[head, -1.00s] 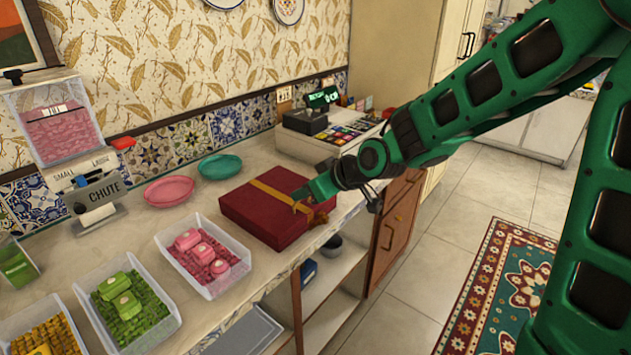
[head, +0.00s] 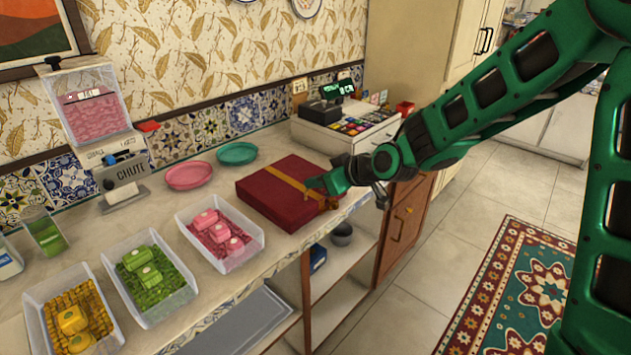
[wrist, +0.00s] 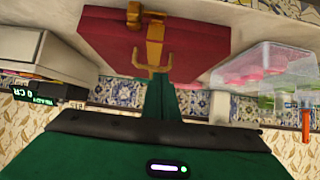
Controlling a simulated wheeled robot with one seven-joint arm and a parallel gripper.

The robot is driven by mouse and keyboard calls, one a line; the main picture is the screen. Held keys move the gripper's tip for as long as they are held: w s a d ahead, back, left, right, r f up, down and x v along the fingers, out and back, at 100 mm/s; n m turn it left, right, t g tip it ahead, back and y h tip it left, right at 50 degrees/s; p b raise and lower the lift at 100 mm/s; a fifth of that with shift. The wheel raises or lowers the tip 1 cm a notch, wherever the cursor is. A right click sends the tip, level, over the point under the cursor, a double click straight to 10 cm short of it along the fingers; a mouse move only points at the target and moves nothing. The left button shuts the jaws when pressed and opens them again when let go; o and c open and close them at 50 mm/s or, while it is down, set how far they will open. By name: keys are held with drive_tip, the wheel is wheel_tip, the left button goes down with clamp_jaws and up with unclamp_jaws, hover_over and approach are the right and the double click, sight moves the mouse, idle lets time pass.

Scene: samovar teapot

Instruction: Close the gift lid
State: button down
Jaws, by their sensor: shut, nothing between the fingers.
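The gift box (head: 268,196) is dark red with a gold ribbon and sits on the counter. Its lid looks flat and down on the box, and I see no gap along the sides in view. A gold bow or clasp (head: 328,203) shows at its right front edge. My gripper (head: 313,183) is shut and empty, over the right part of the lid by the ribbon. I cannot tell whether it touches the lid. The box also shows in the wrist view (wrist: 108,38), with my green gripper (wrist: 157,85) reaching toward it.
Clear bins of pink (head: 220,232), green (head: 150,278) and yellow (head: 72,310) pieces stand left of the box on the counter (head: 190,315). Pink (head: 190,175) and teal (head: 237,153) plates lie behind. A cash register (head: 345,125) stands behind the box to the right.

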drive_tip(key=f, duration=0.1)
drive_tip(key=s+d+f, duration=0.1)
drive_tip(key=f, duration=0.1)
drive_tip(key=shift+s+d+f+g+h, duration=0.1)
drive_tip(key=shift+s+d+g+h, duration=0.05)
drive_tip(key=shift+s+g+h, duration=0.2)
drive_tip(key=w+r, duration=0.2)
drive_tip(key=r, duration=0.1)
drive_tip(key=w+r, duration=0.1)
drive_tip(key=shift+r, duration=0.25)
drive_tip(key=s+d+f, duration=0.3)
drive_tip(key=s+d, duration=0.3)
drive_tip(key=s, duration=0.1)
drive_tip(key=s+d+m+g+h, duration=0.1)
drive_tip(key=s+d+m+h, duration=0.25)
drive_tip(key=d, duration=0.75)
drive_tip(key=s+d+m+g+h, duration=0.1)
drive_tip(key=s+d+m+h, duration=0.2)
drive_tip(key=d, duration=0.8)
drive_tip(key=s+d+r+m+g, duration=0.1)
drive_tip(key=s+d+m, duration=0.3)
drive_tip(key=s, duration=0.7)
drive_tip(key=s+d+r+m+g, duration=0.2)
drive_tip(key=s+d+m+g, duration=0.2)
drive_tip(key=s+d, duration=0.4)
drive_tip(key=s+m, duration=0.1)
drive_tip(key=s, duration=0.2)
drive_tip(key=shift+d+h, duration=0.3)
